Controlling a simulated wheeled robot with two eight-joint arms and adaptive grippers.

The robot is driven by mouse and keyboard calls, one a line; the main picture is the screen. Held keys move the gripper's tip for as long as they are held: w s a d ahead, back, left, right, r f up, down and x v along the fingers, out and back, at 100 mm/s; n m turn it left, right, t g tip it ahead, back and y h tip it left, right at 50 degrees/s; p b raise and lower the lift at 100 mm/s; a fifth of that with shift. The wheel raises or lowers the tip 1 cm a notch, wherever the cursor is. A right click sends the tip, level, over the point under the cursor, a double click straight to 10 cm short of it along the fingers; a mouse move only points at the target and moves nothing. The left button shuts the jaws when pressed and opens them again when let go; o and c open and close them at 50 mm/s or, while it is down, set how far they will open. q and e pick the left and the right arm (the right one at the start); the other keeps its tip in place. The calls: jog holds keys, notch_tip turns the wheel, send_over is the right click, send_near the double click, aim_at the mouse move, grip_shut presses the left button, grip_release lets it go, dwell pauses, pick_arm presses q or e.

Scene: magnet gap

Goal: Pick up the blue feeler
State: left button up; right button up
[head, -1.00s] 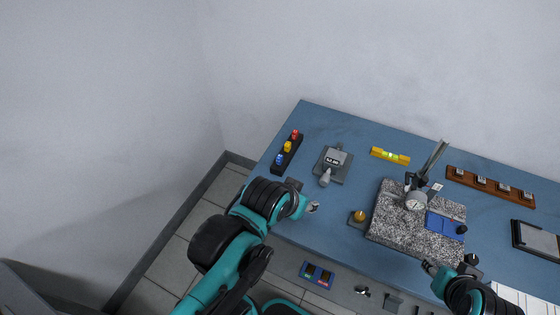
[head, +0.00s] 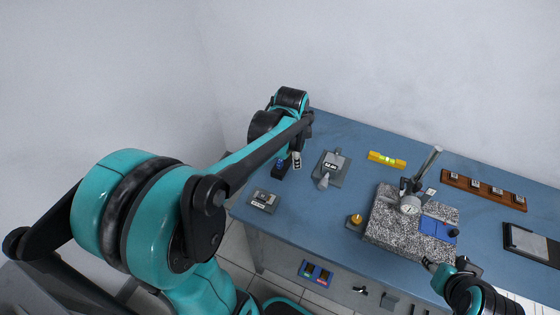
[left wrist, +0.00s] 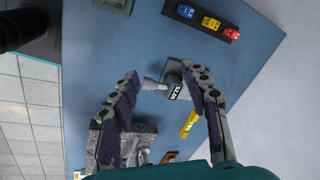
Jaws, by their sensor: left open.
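The blue feeler (head: 281,163) stands in the dark rack (head: 277,173) at the left end of the blue table. In the left wrist view the blue feeler (left wrist: 186,11) is at the top, in a row with a yellow feeler (left wrist: 210,22) and a red feeler (left wrist: 231,34). In the head view my left arm hides those two. My left gripper (left wrist: 163,75) is open and empty, its fingers spread above the table with the rack beyond them. In the head view its fingertips (head: 297,159) show just right of the blue feeler. My right gripper (head: 430,264) hangs by the table's front edge; its jaws are unclear.
A grey device with a display (head: 333,165) stands right of the rack. A yellow level (head: 387,159), a granite plate (head: 390,233) with a dial gauge (head: 409,205) and a brass knob (head: 355,219) are further right.

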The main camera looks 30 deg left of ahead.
pick_arm(q)
jog(key=w+a+f+m+g+p, duration=0.1)
jog(key=w+a+f+m, duration=0.2)
jog(key=w+a, duration=0.1)
jog(key=m+g+p, duration=0.1)
jog(key=m+g, duration=0.1)
jog(key=m, duration=0.1)
send_over(280, 161)
jog(key=shift+h, duration=0.3)
jog(key=f, duration=0.5)
jog(key=shift+s+d+f, duration=0.25)
jog(key=shift+d+f, duration=0.15)
notch_tip(280, 161, down, 3)
jog(key=shift+r+m, duration=0.15)
jog(key=shift+m, duration=0.15)
jog(key=f, duration=0.1)
jog(key=f+b, duration=0.1)
jog(key=f, duration=0.3)
jog(key=shift+w+a+f+b, duration=0.2)
jog(key=shift+w+a+b, duration=0.05)
jog(key=shift+a+b, duration=0.15)
jog(key=shift+r, duration=0.1)
jog(key=shift+c, duration=0.4)
jog(key=c, duration=0.9)
